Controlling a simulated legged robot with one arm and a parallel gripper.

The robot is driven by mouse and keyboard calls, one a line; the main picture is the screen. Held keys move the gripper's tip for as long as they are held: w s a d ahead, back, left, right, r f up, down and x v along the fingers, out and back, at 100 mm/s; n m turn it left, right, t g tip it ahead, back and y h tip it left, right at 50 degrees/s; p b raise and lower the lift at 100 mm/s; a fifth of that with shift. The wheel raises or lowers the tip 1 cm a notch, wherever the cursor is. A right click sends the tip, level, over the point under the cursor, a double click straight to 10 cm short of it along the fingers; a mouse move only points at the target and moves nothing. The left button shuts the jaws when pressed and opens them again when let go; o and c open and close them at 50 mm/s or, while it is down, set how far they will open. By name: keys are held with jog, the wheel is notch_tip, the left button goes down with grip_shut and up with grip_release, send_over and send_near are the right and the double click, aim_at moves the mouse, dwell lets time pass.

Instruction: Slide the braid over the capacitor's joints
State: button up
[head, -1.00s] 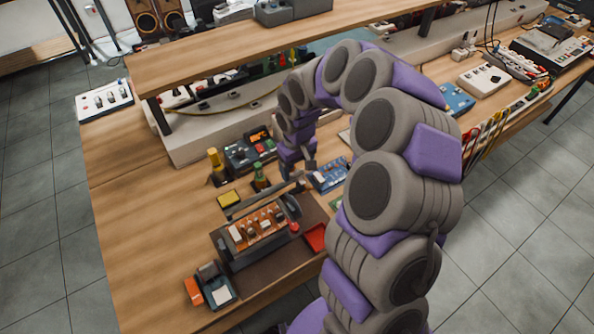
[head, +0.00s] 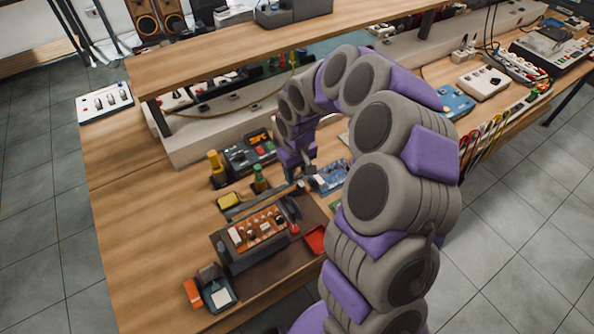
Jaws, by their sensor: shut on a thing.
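An orange-brown circuit board (head: 257,230) with several small parts sits in a dark holder (head: 262,256) on a brown mat. The capacitor is one of these parts, but it is too small to tell which. My gripper (head: 301,182) is low behind the board's far right corner. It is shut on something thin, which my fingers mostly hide. A thin brownish strip (head: 272,203) runs left from near my fingertips along the holder's far side. It looks like the braid, but I cannot tell for sure whether it touches any joint.
A yellow sponge tray (head: 229,200), a green bottle (head: 260,180) and a dark instrument (head: 247,152) stand behind the holder. A red tray (head: 316,239) lies to its right, and a blue board (head: 333,175) is beside my gripper.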

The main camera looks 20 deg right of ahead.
grip_shut()
jog(key=s+a+p, duration=0.1)
jog(key=s+a, duration=0.1)
jog(key=a, duration=0.4)
jog(key=s+a+p, duration=0.2)
jog(key=a, duration=0.4)
jog(key=s+a+p, duration=0.1)
jog(key=s+a, duration=0.1)
jog(key=a, duration=0.5)
jog(key=shift+d, duration=0.15)
